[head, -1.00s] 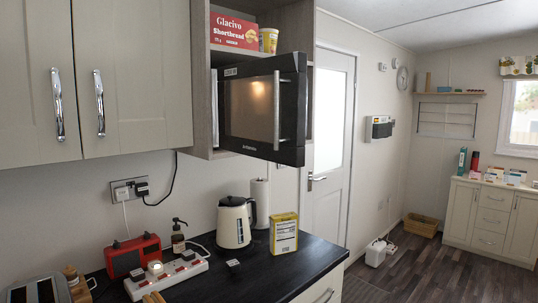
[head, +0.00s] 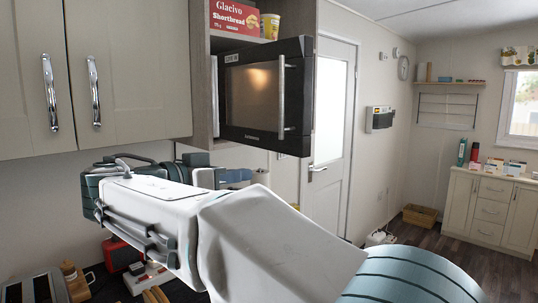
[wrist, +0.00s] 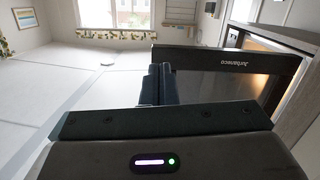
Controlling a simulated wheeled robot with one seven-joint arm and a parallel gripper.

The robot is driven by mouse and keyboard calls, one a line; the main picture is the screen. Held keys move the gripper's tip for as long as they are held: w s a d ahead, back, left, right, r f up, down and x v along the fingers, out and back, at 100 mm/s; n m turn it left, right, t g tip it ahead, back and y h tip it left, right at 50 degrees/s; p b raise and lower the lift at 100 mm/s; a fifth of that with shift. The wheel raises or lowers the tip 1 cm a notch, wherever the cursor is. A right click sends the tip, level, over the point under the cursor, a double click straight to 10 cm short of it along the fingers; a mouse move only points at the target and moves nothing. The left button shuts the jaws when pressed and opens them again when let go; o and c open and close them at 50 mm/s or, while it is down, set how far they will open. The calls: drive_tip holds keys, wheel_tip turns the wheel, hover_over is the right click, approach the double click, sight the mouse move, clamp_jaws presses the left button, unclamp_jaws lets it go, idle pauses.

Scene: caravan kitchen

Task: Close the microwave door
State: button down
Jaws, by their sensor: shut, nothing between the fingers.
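The black microwave (head: 233,134) sits in a wall cabinet niche at the upper middle of the head view. Its door (head: 298,90) stands ajar, with a vertical silver handle (head: 281,97) near its right edge. In the wrist view the door (wrist: 203,57) shows its brand lettering upside down, with a warm-lit gap to its right. My gripper (head: 238,176) is below the microwave in the head view, partly hidden behind my arm. In the wrist view the fingers of my gripper (wrist: 160,82) are together and empty, close to the door's left end; I cannot tell whether they touch it.
A red shortbread box (head: 234,18) and yellow tub (head: 269,26) stand on the shelf above. Closed cupboards (head: 130,75) are left. A red toaster-like item (head: 122,254) and power strip (head: 148,277) lie on the counter. My arm hides much of the counter. Floor is open at right.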

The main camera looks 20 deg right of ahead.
wheel_tip(320, 180, up, 2)
drive_tip(key=a+m+h, duration=0.1)
drive_tip(key=m, duration=0.1)
drive_tip(key=p, duration=0.5)
approach(297, 150)
drive_tip(key=x, duration=0.5)
drive_tip(key=shift+w+d+r, duration=0.15)
drive_tip(key=shift+d+r, duration=0.05)
drive_tip(key=shift+d, duration=0.05)
drive_tip(key=shift+w+d+f, duration=0.15)
drive_tip(key=shift+w+d, duration=0.05)
drive_tip(key=shift+d, duration=0.4)
drive_tip(key=shift+d+f, duration=0.1)
